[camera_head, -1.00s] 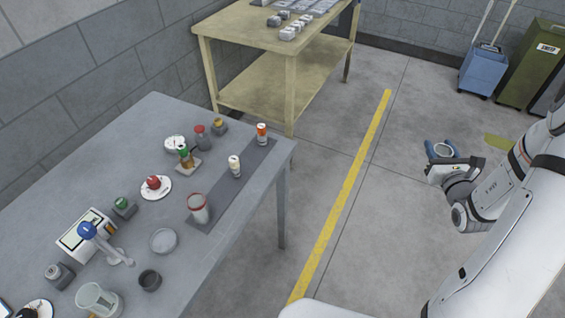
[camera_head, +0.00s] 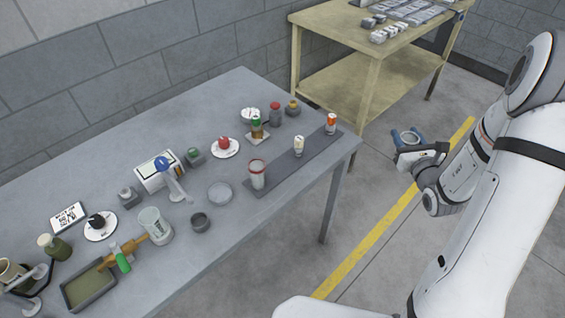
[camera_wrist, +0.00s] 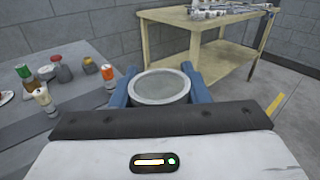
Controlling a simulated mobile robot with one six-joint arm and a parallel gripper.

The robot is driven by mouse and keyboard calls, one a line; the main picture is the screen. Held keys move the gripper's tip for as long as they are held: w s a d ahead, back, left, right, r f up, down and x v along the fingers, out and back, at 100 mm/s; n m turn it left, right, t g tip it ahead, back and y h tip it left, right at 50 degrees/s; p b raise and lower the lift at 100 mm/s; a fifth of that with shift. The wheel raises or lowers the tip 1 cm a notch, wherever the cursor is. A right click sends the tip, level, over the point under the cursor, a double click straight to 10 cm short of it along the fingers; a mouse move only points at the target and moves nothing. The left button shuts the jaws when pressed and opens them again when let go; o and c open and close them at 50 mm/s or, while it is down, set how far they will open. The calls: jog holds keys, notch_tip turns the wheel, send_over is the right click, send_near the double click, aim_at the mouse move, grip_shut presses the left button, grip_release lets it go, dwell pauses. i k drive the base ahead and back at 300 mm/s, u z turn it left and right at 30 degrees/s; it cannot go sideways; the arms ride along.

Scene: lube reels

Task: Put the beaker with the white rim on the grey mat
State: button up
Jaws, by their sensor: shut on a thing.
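My gripper (camera_head: 408,137) is shut on a round beaker with a pale whitish rim, held in the air right of the table. In the wrist view the beaker (camera_wrist: 160,88) sits upright-looking between my blue fingers (camera_wrist: 160,92); its lower part is hidden. The grey mat (camera_head: 277,178) is a dark strip along the table's right end, left of my gripper and apart from it. On the mat stand a red-rimmed beaker (camera_head: 257,175), a white container (camera_head: 298,146) and an orange-and-white one (camera_head: 331,123).
The grey table (camera_head: 120,150) also carries a clear beaker (camera_head: 154,226), a round dish (camera_head: 220,193), a dark cup (camera_head: 200,221) and a green-topped bottle (camera_head: 257,127). A wooden workbench (camera_head: 350,27) stands behind. Bare mat shows between the standing things.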

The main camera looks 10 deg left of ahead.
aim_at(278, 168)
jog(key=z, duration=0.5)
jog(key=i, duration=0.1)
jog(key=u, duration=1.6)
jog(key=k, duration=0.5)
jog(key=u, duration=0.25)
jog(key=i, duration=0.5)
jog(key=z, duration=0.1)
